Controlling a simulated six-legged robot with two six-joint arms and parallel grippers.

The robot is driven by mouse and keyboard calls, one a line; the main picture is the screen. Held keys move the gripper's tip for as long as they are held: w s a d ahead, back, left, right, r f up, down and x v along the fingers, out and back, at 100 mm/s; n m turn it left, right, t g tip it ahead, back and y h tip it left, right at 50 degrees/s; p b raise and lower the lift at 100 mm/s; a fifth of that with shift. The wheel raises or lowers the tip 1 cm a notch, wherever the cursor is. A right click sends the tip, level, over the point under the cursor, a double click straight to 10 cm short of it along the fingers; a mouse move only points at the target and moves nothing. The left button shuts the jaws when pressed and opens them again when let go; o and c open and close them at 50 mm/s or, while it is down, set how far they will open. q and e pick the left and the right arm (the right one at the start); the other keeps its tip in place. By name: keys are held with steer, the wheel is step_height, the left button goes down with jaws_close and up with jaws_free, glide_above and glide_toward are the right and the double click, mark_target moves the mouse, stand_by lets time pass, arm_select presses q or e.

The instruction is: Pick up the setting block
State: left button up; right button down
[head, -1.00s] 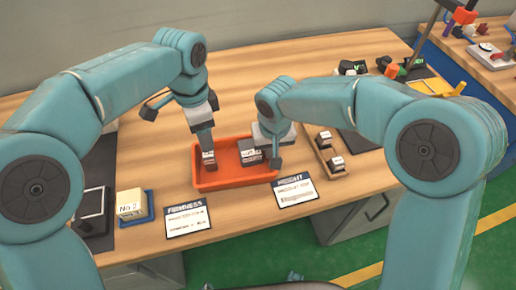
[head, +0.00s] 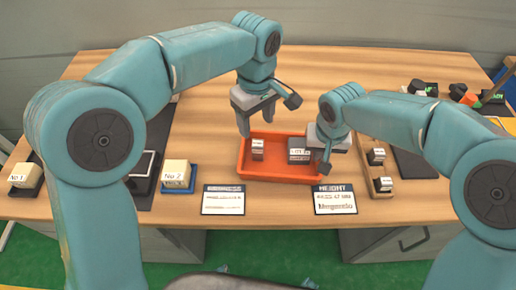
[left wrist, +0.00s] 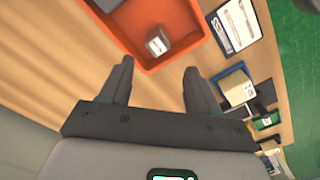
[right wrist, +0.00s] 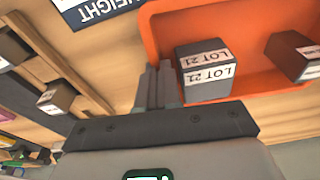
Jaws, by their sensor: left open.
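No block is marked as the setting block. The orange tray (head: 284,177) holds two dark blocks with white labels: a small one (head: 257,149) at the left and one labelled LOT 21 (head: 299,156) at the right. My left gripper (head: 257,122) is open and empty, above the tray's back left corner. The left wrist view shows the small block (left wrist: 158,42) beyond its spread fingers. My right gripper (head: 323,158) is at the tray's right end. Its fingers (right wrist: 156,86) are together beside the LOT 21 block (right wrist: 206,71), with nothing visible between them.
A wooden rack (head: 368,170) with dark labelled blocks stands right of the tray. Cards FIRMNESS (head: 223,199) and HEIGHT (head: 335,199) lie in front. Pale blocks No.1 (head: 22,176) and No.2 (head: 178,175) stand at the left. The bench behind the tray looks clear.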

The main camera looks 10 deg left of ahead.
mark_target(258, 144)
arm_select(q)
steer(key=n, duration=0.4)
steer(key=shift+n, duration=0.4)
steer(key=n, duration=0.3)
steer(key=shift+n, duration=0.4)
steer(key=shift+f+n, duration=0.2)
steer(key=shift+n, duration=0.1)
step_height(258, 144, down, 6)
steer(key=shift+f, duration=0.1)
steer(key=f, duration=0.5)
steer(key=shift+w+d+f, duration=0.15)
steer(key=shift+d, duration=0.05)
jaws_close()
